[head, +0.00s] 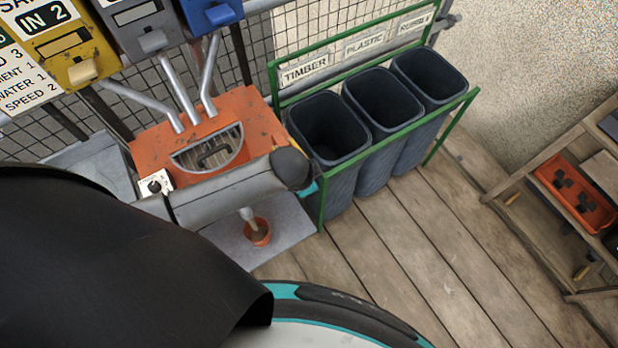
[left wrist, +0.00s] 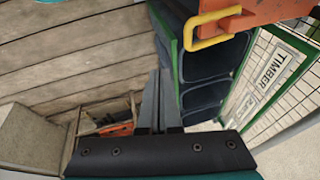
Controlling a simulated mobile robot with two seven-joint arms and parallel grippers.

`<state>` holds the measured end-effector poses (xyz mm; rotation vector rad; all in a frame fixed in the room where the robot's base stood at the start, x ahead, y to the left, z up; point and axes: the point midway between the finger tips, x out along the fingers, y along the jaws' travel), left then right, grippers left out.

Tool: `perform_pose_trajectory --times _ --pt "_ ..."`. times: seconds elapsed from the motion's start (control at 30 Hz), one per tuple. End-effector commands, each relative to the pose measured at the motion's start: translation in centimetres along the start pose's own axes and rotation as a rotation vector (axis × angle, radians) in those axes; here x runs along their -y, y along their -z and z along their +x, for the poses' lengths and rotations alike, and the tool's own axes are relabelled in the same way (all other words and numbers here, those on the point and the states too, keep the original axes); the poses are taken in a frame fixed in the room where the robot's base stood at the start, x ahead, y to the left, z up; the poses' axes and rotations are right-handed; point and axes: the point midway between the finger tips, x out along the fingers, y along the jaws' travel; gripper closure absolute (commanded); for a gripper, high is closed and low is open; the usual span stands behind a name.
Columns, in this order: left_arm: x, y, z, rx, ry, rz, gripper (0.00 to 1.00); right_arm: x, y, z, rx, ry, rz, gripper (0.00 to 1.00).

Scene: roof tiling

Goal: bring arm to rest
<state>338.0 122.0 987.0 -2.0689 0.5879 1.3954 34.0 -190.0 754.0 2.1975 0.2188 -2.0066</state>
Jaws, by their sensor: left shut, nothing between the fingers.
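My left gripper (left wrist: 160,102) shows in the left wrist view with its fingers together and nothing between them. It is apart from the dark bins (left wrist: 208,70), which appear beyond it. My right gripper shows in neither view.
Three bins (head: 330,130) stand in a green frame (head: 456,106) labelled timber, plastic and rubble. A wooden shelf (head: 520,172) with an orange tray (head: 570,205) is at the right. Plank floor (head: 400,240) between is clear.

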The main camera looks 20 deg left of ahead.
Motion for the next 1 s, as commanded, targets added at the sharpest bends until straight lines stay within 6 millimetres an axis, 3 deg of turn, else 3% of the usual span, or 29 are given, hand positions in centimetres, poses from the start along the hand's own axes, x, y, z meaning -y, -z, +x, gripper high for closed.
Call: perform_pose_trajectory --times 0.77,0.87,1.0 --pt "-0.3 0.0 -0.6 0.000 0.001 -0.001 1.00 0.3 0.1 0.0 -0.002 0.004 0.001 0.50" --pt "-0.4 -0.6 0.5 0.004 0.000 -0.013 1.00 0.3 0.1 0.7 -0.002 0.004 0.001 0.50" --pt "-1.1 -3.1 5.1 0.018 -0.003 -0.067 1.00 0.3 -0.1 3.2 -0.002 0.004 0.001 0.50"
